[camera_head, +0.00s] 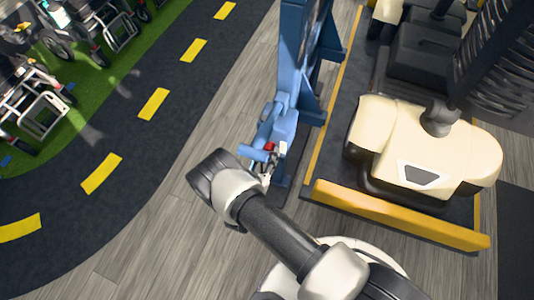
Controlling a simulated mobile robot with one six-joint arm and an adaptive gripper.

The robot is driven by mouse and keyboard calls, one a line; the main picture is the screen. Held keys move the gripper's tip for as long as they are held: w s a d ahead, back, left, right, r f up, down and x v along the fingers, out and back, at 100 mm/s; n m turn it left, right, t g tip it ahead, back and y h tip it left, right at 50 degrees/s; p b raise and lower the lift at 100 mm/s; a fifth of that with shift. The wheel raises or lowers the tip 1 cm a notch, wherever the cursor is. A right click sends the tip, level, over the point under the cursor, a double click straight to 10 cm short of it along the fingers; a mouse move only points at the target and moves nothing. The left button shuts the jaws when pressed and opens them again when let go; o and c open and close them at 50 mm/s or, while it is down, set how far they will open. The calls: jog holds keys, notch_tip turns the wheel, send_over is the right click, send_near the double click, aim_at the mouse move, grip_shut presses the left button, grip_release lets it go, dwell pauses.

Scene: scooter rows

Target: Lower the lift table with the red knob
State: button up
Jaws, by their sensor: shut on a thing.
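The lift table (392,213) is a dark platform with yellow edges, and it bears a cream scooter. A blue lift column (300,45) stands along its left side, with a blue control unit (281,124) low on it. The small red knob (269,147) shows at the front of this unit. My arm reaches up from the bottom of the view. My gripper (266,162) is at the knob and shut on it. The fingertips are small and partly hidden by my wrist, so the exact grip on the knob is hard to see.
The cream scooter (425,150) with a black seat fills the right side. A yellow bar (400,216) edges the table's front. Wood floor (150,215) lies clear left of my arm. Beyond it run a dark track with yellow dashes and parked scooters (40,95) on green.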

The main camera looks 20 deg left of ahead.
jog(key=shift+m, duration=0.4)
jog(key=shift+c, duration=0.2)
jog(key=m, duration=0.7)
jog(key=shift+d+m, duration=0.15)
jog(key=shift+m, duration=0.15)
jog(key=m, duration=0.4)
jog(key=shift+f, duration=0.1)
jog(key=shift+m+p, duration=0.3)
jog(key=shift+m, duration=1.6)
jog(key=o, duration=1.1)
jog(key=shift+c, duration=0.2)
